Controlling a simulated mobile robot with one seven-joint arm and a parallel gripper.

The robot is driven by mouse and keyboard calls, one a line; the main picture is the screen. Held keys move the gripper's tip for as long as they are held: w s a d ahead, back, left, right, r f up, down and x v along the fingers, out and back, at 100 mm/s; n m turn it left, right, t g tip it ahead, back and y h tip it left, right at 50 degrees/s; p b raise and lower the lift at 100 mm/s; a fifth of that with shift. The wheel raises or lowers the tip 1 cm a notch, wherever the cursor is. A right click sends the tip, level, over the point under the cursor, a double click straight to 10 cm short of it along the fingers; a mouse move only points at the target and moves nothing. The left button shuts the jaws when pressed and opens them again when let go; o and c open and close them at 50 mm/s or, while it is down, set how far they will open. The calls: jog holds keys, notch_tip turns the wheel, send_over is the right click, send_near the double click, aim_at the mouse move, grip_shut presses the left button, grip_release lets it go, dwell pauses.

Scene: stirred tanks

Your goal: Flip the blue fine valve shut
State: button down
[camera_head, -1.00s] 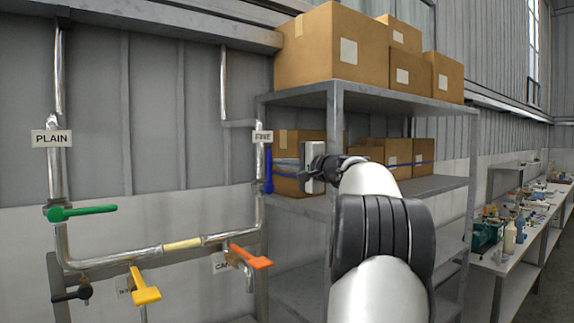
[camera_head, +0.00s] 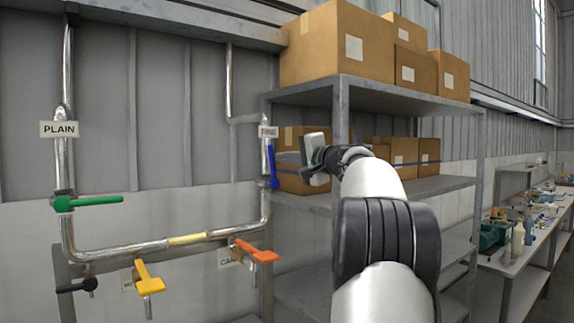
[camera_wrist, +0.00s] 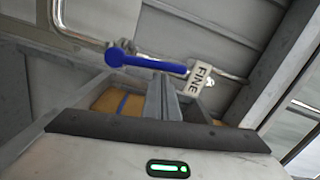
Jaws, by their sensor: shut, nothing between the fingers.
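The blue fine valve handle (camera_head: 272,166) hangs nearly upright along the vertical pipe under the FINE label (camera_head: 268,132). In the wrist view the blue handle (camera_wrist: 145,62) lies across the picture, just beyond my fingertips, with the FINE label (camera_wrist: 201,77) at its right end. My gripper (camera_head: 300,160) is to the right of the handle in the head view, in front of the shelf. Its fingers (camera_wrist: 160,84) are together with nothing between them. The wrist view does not clearly show whether they touch the handle.
Green (camera_head: 90,202), yellow (camera_head: 148,277) and orange (camera_head: 257,251) handles sit on the left and lower pipes. A grey metal shelf (camera_head: 342,100) with cardboard boxes (camera_head: 338,45) stands right behind my arm. A cluttered bench (camera_head: 505,262) is at the far right.

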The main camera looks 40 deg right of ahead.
jog(key=a+n+b, duration=0.1)
jog(key=b, duration=0.1)
jog(key=a+n+b, duration=0.1)
jog(key=n+b, duration=0.1)
jog(key=shift+a+f+n+b, duration=0.3)
jog(key=shift+a+f+b, duration=0.05)
jog(key=a+f+n+h+b, duration=0.1)
jog(key=a+f+n+b, duration=0.4)
jog(key=n+b, duration=0.6)
jog(key=shift+a+b, duration=0.45)
jog(key=shift+b, duration=0.65)
jog(key=shift+f, duration=0.2)
